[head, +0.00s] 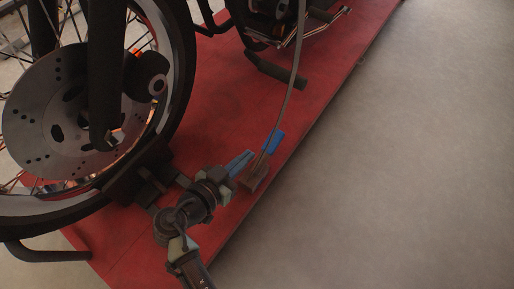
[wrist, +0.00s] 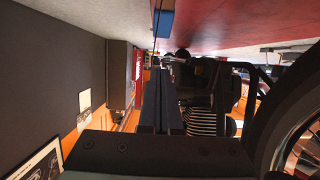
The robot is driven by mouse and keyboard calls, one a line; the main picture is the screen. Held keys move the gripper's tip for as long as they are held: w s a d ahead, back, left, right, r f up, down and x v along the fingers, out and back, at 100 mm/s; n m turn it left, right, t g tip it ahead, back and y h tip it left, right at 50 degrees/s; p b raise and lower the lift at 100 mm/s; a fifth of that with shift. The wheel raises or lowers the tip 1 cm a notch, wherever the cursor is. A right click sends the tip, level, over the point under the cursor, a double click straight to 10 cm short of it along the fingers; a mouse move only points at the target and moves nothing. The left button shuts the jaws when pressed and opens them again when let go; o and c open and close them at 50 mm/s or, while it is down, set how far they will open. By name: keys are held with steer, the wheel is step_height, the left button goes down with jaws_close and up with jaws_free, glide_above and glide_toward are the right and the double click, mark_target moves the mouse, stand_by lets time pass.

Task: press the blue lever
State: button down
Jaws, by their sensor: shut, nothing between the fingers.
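The blue lever (head: 274,140) shows in the head view as a bright blue piece by the brown block (head: 256,176) on the red platform. In the wrist view the blue lever (wrist: 165,20) shows at the top, beyond the fingertips. My gripper (head: 248,156) is shut and empty, just left of the lever and near the block. A small gap seems to separate the fingertips from the lever; I cannot tell their difference in height. In the wrist view my gripper (wrist: 162,75) points toward the lever with its fingers together.
A motorcycle front wheel with a brake disc (head: 50,118) stands left of my arm. A cable (head: 292,82) rises from near the block. The red lift platform (head: 215,100) ends at a diagonal edge, with clear grey floor (head: 415,170) to its right.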

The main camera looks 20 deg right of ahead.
steer(key=b, duration=0.4)
glide_toward(277, 135)
steer(key=shift+w+d+r, duration=0.3)
steer(key=shift+w+d, duration=0.15)
steer(key=shift+d, duration=0.1)
steer(key=shift+w+d+r, duration=0.3)
steer(key=shift+w+d, duration=0.2)
steer(key=shift+d, duration=0.1)
steer(key=shift+w+d+f+b, duration=0.2)
steer(key=shift+d+f+b, duration=0.05)
steer(key=shift+f+b, duration=0.3)
steer(key=shift+w+d+f+b, duration=0.3)
steer(key=shift+f+b, duration=0.15)
steer(key=shift+b, duration=0.1)
steer(key=shift+w+d+f+b, duration=0.25)
steer(key=shift+d+f+b, duration=0.1)
steer(key=shift+f+b, duration=0.25)
